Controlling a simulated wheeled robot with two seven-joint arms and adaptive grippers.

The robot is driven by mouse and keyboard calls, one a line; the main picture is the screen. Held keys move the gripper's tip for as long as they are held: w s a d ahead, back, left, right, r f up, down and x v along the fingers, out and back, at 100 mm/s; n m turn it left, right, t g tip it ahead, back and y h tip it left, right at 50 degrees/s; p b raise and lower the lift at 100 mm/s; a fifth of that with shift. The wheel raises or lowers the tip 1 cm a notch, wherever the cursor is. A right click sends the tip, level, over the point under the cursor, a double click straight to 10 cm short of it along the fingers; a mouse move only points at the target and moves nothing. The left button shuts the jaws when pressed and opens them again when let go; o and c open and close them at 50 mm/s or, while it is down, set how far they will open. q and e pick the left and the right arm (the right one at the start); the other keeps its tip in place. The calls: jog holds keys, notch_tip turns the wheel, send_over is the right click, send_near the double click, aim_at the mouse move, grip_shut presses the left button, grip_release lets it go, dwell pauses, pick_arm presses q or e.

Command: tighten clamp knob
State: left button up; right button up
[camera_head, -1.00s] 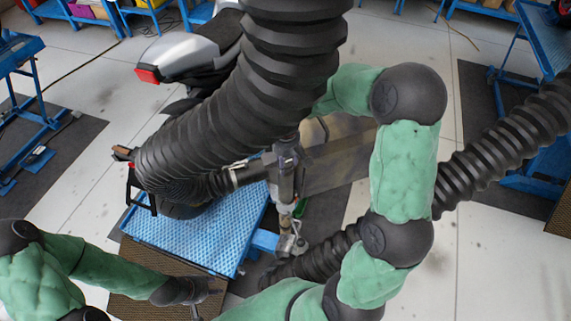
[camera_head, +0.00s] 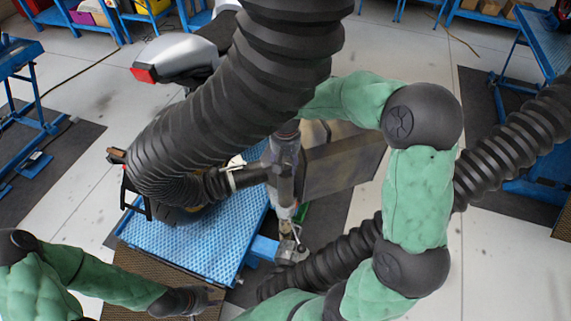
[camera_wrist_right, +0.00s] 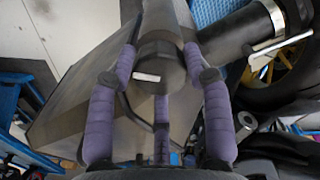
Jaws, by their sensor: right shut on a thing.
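The clamp knob (camera_wrist_right: 158,62) is a dark round piece with a white mark in the right wrist view. The padded purple fingers of my right gripper (camera_wrist_right: 160,80) are closed around it. My left gripper (camera_head: 205,299) is low at the left in the head view, over the brown mat and away from the clamp. Its fingers are too small and dark to read.
The large ribbed black hose (camera_head: 250,75) crosses the middle and blocks much of the view. A grey post (camera_head: 285,170) and flat panel (camera_head: 345,165) stand beside the blue lift platform (camera_head: 195,246). A motorcycle tail (camera_head: 175,57) is behind. A white-handled lever (camera_wrist_right: 280,43) is right of the knob.

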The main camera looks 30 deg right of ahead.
aim_at(285, 164)
jog(key=shift+s+a+f+m+b, duration=0.1)
jog(key=shift+f+m+b, duration=0.1)
jog(key=shift+m, duration=0.55)
jog(key=shift+s+f+m+b, duration=0.1)
jog(key=shift+m+b, duration=0.1)
jog(key=shift+m, duration=0.55)
jog(key=shift+r, duration=0.1)
jog(key=o, duration=1.2)
jog(key=shift+c, duration=0.2)
jog(key=shift+w+r, duration=0.1)
jog(key=shift+r, duration=0.1)
jog(key=shift+r, duration=0.25)
notch_tip(285, 164, up, 11)
jog(key=shift+r, duration=0.2)
jog(key=shift+f, duration=0.1)
